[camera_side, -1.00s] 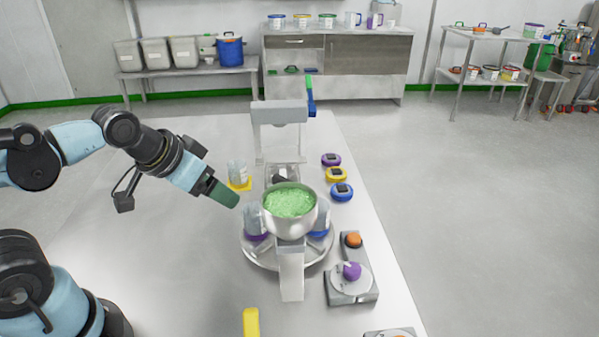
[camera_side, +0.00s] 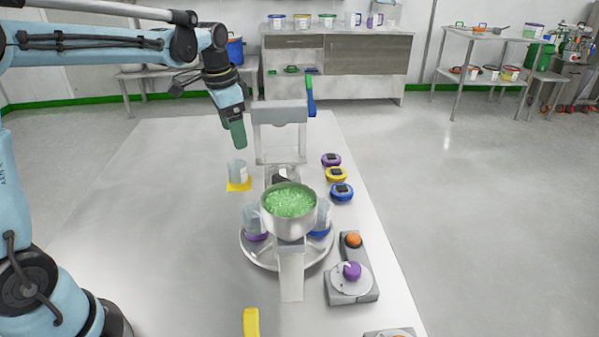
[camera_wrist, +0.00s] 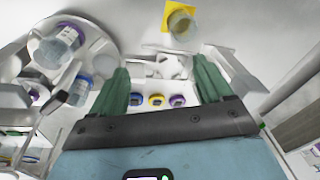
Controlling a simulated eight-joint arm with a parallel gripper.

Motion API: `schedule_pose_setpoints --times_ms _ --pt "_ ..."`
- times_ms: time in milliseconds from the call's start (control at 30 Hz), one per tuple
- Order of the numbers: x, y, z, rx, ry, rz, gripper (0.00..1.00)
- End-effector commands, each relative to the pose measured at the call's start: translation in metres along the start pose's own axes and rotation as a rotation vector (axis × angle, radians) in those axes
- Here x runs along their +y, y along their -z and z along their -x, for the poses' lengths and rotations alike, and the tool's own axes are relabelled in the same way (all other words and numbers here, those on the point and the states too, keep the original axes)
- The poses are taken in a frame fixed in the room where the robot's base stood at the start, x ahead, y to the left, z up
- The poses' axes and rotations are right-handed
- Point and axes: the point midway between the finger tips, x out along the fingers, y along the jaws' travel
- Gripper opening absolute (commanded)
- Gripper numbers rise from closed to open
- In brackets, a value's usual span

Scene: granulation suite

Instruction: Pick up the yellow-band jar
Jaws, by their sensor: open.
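A clear jar (camera_side: 237,170) stands on a yellow square pad (camera_side: 238,186) left of the white stand. The wrist view also shows this jar (camera_wrist: 183,27) and the pad (camera_wrist: 166,8) at the top. A yellow band on the jar itself cannot be made out clearly. My gripper (camera_side: 239,145) points down, above the jar in the side picture and apart from it. In the wrist view my gripper (camera_wrist: 160,68) has its green fingers spread with nothing held between them.
A turntable (camera_side: 254,260) carries a purple-band jar (camera_side: 255,222) and a blue-band jar (camera_side: 323,220), beside a bowl of green granules (camera_side: 289,206). The white stand (camera_side: 280,112) rises right of my gripper. Purple, yellow (camera_side: 336,174) and blue lids lie right. Table left is clear.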

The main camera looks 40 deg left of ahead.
Motion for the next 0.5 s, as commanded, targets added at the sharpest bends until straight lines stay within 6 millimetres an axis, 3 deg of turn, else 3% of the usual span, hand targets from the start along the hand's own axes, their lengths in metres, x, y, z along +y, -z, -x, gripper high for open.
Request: schedule_pose_setpoints --times_ms 200,500 --pt "-0.041 0.008 -0.03 -0.085 -0.065 -0.089 0.79" --pt "-0.056 0.006 -0.052 -0.123 -0.105 -0.139 0.79"
